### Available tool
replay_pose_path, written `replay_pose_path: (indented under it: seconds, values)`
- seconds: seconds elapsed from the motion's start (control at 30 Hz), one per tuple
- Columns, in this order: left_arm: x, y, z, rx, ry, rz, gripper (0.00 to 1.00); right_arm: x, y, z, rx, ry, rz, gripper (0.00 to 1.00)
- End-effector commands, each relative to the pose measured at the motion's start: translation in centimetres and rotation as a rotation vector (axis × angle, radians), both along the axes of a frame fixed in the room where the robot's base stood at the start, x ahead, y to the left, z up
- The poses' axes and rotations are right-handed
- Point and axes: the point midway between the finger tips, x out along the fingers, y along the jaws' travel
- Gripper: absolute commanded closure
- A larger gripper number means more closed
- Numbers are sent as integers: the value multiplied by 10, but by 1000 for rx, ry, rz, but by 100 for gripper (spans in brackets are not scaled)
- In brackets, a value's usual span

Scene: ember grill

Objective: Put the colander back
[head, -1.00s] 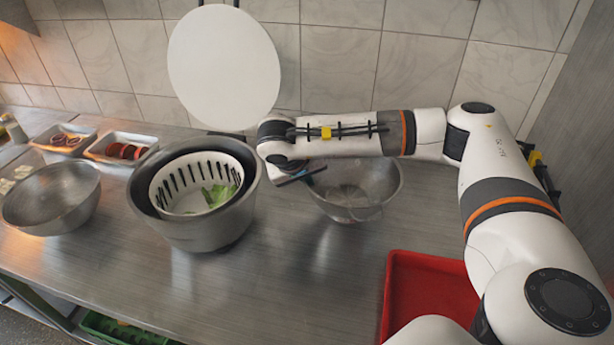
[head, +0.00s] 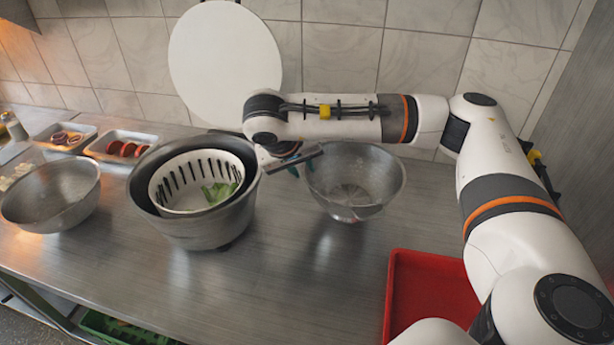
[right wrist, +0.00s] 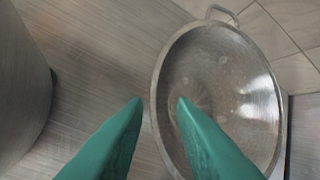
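The colander (head: 360,190), a round metal bowl, stands on the steel counter to the right of the salad spinner in the head view. In the right wrist view the colander (right wrist: 235,75) shows a wide rim and a loop handle at its far side. My right gripper (head: 305,160) is at the colander's left rim. In the right wrist view its teal fingers (right wrist: 160,102) are apart, with the left rim between their tips in the picture. Whether they touch it cannot be told. My left gripper is not in view.
A grey salad spinner (head: 205,232) with a white basket and lettuce stands close left of my right gripper. A metal bowl (head: 50,205) and small trays are further left. A red tray (head: 420,290) lies front right. The counter's front middle is clear.

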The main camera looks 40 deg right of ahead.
Motion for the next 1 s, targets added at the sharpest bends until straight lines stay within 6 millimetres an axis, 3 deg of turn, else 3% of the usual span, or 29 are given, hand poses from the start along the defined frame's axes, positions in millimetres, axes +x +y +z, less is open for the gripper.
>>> replay_pose_path:
  seconds: [0.17, 0.3, 1.0]
  values:
    - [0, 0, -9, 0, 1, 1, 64, -7, 18, 30, 1, -4, 3, 76]
    - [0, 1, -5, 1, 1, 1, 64, -10, 26, 49, -1, -4, 2, 76]
    - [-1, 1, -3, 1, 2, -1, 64, -13, 30, 55, 0, 0, 0, 76]
